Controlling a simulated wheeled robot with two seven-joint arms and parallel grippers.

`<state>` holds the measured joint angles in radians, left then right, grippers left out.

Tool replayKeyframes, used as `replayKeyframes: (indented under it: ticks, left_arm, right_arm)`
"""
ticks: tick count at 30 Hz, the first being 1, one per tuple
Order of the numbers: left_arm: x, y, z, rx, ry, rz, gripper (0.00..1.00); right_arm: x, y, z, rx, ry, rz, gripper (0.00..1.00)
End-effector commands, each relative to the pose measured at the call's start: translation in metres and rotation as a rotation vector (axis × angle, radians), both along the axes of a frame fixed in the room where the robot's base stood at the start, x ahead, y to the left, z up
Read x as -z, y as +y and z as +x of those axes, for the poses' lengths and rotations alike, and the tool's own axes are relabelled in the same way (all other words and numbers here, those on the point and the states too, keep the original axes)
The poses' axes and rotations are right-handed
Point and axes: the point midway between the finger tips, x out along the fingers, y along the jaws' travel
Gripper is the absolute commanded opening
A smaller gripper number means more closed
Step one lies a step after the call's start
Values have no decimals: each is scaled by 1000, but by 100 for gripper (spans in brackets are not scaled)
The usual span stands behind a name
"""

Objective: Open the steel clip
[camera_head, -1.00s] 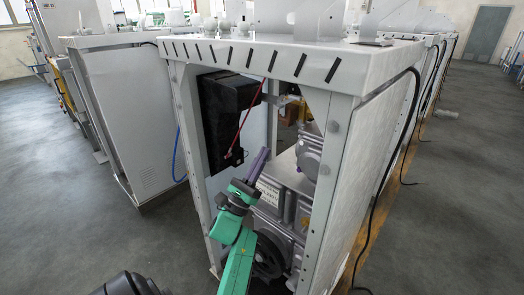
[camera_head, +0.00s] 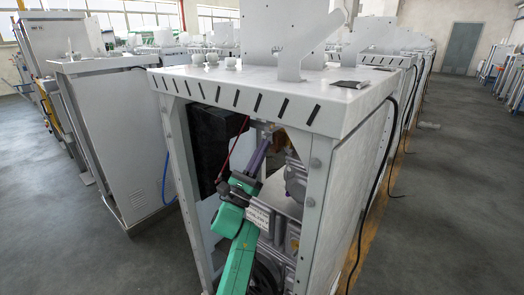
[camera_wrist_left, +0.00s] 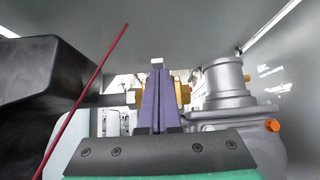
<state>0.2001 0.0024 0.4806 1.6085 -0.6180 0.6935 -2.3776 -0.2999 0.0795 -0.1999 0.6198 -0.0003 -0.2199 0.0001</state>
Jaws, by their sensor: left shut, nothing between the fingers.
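My left gripper (camera_head: 264,139) reaches into the open front of the dispenser frame, under its top panel. Its purple fingers are closed together and hold nothing; they also show in the left wrist view (camera_wrist_left: 157,100), pointing away from the camera. A brass-coloured fitting (camera_wrist_left: 183,94) shows behind and on both sides of the fingers. A small pale block (camera_wrist_left: 157,61) shows just above the fingertips; I cannot tell whether it is the steel clip or whether the fingers touch it. The fingers hide the middle of the fitting. My right gripper is not in view.
A black box (camera_head: 212,150) hangs on the left inside the dispenser frame (camera_head: 312,215). A thin red rod (camera_head: 233,147) slants close to the gripper. Grey machinery (camera_wrist_left: 226,88) stands to the right of the fingers. Another cabinet (camera_head: 125,140) stands at left.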

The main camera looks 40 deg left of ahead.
Motion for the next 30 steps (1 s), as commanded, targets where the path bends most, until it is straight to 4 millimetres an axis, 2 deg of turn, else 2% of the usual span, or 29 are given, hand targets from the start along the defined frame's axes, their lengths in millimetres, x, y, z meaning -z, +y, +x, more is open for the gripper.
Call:
replayKeyframes:
  ticks: [6, 16, 20, 26, 30]
  left_arm:
    - [-7, 0, 0, 0, 40, 1, 0]
    - [-11, 0, 0, 1, 86, -1, 0]
    - [-17, 0, 0, 1, 122, -1, 0]
    - [-33, 0, -1, 0, 230, -1, 0]
    - [-49, 0, -2, 0, 347, -1, 0]
  right_arm:
    - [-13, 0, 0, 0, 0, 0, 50]
    - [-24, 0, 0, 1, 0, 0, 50]
    - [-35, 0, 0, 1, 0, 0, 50]
    - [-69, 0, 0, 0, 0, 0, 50]
    - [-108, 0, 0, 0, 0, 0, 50]
